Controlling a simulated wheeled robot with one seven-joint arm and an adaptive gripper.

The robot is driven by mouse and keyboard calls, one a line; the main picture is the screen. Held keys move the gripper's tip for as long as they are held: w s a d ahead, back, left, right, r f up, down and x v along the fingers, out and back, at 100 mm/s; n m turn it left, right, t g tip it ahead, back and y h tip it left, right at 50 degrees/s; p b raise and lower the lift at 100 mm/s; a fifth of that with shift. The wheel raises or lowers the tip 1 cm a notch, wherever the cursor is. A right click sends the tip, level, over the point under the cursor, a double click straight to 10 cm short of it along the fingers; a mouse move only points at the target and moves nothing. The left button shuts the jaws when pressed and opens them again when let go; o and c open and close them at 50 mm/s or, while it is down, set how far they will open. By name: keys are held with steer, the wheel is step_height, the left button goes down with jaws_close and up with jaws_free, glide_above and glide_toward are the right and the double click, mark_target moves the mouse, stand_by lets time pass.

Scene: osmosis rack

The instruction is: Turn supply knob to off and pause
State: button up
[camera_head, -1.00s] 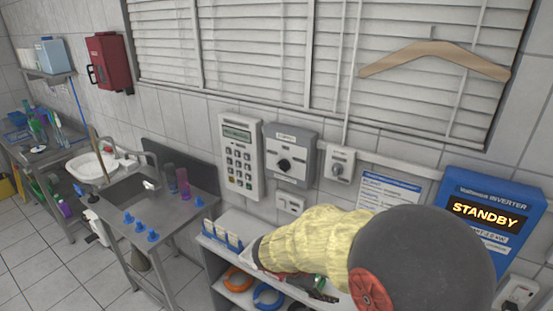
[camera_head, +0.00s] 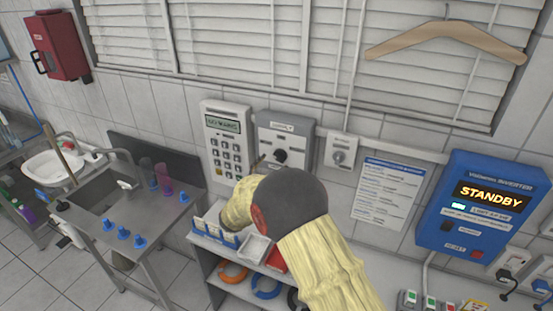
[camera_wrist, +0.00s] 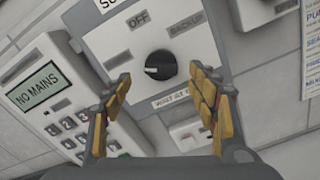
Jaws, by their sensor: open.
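The supply knob (camera_wrist: 160,65) is a round black dial on a light grey box (camera_wrist: 110,42) with the printed words OFF and BACKUP above it. A pale mark on the knob points roughly left in the wrist view. My gripper (camera_wrist: 160,82) is open, with one yellow-padded finger on each side of the knob in that view. No contact with the knob shows. In the head view the knob (camera_head: 281,156) is visible on the grey wall box (camera_head: 291,136), just above my arm. Most of my gripper is hidden there by my arm.
A keypad unit (camera_head: 222,127) hangs left of the box; its screen reads NO MAINS in the wrist view (camera_wrist: 40,88). A smaller dial plate (camera_head: 339,152) is to the right. A blue inverter (camera_head: 478,218) shows STANDBY. A shelf with a white tray (camera_head: 257,247) stands below.

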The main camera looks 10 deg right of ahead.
mark_target(278, 159)
steer(key=x, duration=0.5)
steer(key=shift+p, duration=0.3)
steer(key=shift+s, duration=0.1)
steer(key=c, duration=0.3)
steer(key=c, duration=0.8)
steer(key=shift+c, duration=0.3)
